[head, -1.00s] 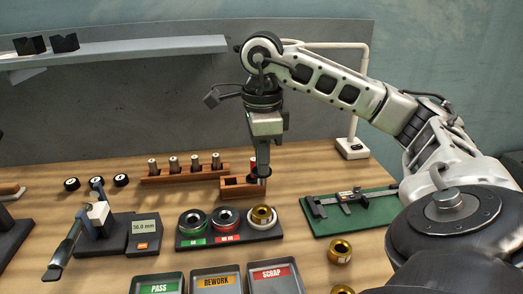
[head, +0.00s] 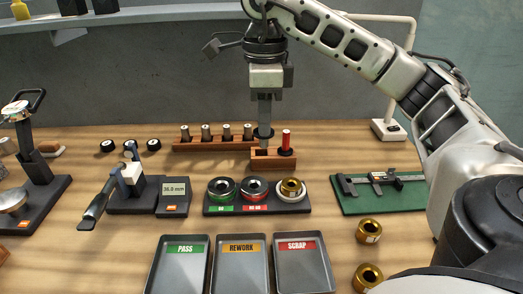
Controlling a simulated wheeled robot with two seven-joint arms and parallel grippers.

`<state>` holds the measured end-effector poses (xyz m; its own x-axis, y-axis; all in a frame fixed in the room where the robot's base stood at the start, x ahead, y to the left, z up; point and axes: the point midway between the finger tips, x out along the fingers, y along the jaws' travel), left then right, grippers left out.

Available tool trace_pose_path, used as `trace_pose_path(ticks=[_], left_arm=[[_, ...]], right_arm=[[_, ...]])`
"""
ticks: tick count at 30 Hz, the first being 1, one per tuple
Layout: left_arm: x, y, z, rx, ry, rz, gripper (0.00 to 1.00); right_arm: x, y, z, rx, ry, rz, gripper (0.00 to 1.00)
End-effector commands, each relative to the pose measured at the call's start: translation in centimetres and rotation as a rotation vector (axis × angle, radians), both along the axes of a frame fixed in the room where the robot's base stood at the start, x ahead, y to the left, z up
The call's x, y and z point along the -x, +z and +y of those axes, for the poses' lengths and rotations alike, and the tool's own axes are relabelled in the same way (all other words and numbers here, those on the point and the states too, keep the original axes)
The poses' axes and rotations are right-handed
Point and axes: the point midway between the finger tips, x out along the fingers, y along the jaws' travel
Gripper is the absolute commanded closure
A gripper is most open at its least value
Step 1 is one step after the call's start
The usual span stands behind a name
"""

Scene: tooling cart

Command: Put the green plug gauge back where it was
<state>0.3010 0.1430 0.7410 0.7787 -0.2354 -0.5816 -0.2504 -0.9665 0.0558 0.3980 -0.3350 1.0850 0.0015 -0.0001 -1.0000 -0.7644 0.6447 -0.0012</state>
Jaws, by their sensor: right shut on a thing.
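My right gripper (head: 265,124) points straight down above the left part of a small wooden block (head: 273,163). It is shut on a plug gauge (head: 264,143), taken to be the green one; no green shows, as the fingers cover its handle. A dark collar and a short grey pin show below the fingertips. The pin is upright at the left socket of the block; I cannot tell whether its tip is inside. A red plug gauge (head: 286,140) stands upright in the right part of the same block. My left gripper is not in view.
A longer wooden rack (head: 198,145) with several grey pins is close behind and left. In front are a ring gauge stand (head: 257,209) and the PASS (head: 181,270), REWORK (head: 242,268) and SCRAP (head: 303,265) trays. A caliper lies on a green mat (head: 349,207) at right.

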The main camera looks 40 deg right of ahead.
Motion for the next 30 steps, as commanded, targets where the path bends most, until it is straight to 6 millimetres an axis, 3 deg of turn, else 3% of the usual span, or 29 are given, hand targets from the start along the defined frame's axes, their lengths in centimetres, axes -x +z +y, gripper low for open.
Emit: trace_pose_path(ticks=[8, 13, 23, 30], left_arm=[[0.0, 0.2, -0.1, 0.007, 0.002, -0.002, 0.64], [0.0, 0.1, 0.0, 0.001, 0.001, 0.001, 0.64], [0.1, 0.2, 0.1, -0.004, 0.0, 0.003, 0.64], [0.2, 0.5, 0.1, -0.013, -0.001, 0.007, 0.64]], right_arm=[[-5.3, -2.9, -4.5, -0.003, -0.006, 0.004, 1.0], [-7.3, -6.3, -6.2, -0.002, -0.002, 0.004, 1.0], [-9.1, -9.3, -7.8, 0.0, -0.001, 0.003, 1.0], [-9.0, -12.0, -7.7, 0.0, 0.001, 0.001, 1.0]])
